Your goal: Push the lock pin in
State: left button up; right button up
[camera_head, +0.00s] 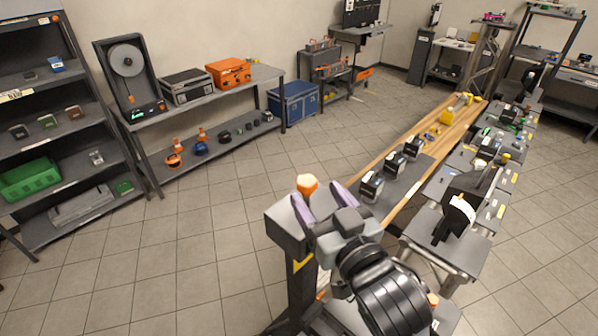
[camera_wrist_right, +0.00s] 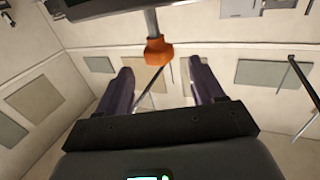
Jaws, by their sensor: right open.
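The lock pin has an orange faceted knob (camera_head: 307,184) at the top of a dark grey post (camera_head: 287,232) in the head view. In the right wrist view the orange knob (camera_wrist_right: 157,53) sits on a grey shaft, and a length of that shaft shows between the knob and a dark body (camera_wrist_right: 110,8). My right gripper (camera_head: 321,198) is open, with its two purple fingers apart close to the knob. In the wrist view the knob lies beyond and between the fingertips (camera_wrist_right: 162,72), and I see no contact. My left gripper is not in view.
A wood-topped bench (camera_head: 408,205) with several small devices runs away to the right. Grey tables (camera_head: 462,252) with equipment stand beside it. A dark shelf (camera_head: 75,140) and a low bench (camera_head: 190,112) line the left. The tiled floor (camera_head: 190,240) between is clear.

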jog(key=p+x, duration=0.1)
jog(key=x, duration=0.6)
jog(key=shift+w, duration=0.2)
